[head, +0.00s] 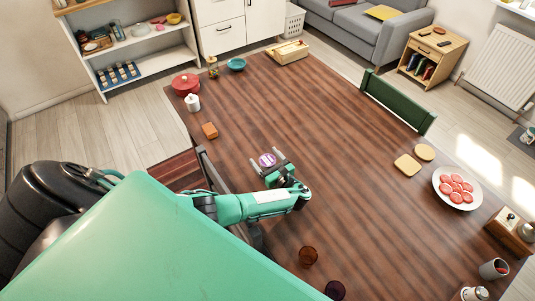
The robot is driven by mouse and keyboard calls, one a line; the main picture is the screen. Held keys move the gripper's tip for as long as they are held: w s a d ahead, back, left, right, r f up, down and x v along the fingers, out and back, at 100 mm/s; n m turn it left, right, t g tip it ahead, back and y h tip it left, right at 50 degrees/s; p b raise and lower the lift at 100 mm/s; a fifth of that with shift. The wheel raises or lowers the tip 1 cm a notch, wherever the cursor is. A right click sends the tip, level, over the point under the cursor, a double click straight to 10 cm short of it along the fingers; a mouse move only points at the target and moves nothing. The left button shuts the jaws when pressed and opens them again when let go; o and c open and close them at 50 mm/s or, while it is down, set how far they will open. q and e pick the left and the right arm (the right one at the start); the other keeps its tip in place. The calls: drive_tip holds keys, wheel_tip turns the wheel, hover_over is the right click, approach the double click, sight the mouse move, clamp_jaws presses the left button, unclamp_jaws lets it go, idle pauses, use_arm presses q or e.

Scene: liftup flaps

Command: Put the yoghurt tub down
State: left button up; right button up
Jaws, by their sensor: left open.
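The yoghurt tub (267,159) is small and white with a purple top. It appears upright on the brown wooden table (330,190), near the table's middle. My left gripper (267,157) is open, with one finger on each side of the tub. I cannot tell whether either finger touches it. The gripper body hides the tub's near side. My right gripper is not in view.
A plate of red slices (457,187) is at the right. Dark cups (308,256) stand near the front. Table beyond the tub is clear.

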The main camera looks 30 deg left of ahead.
use_arm(q)
drive_tip(key=shift+w+a, duration=0.15)
drive_tip(key=shift+a, duration=0.3)
drive_tip(key=c, duration=1.3)
drive_tip(key=shift+o, duration=0.2)
drive_tip(key=shift+r, duration=0.2)
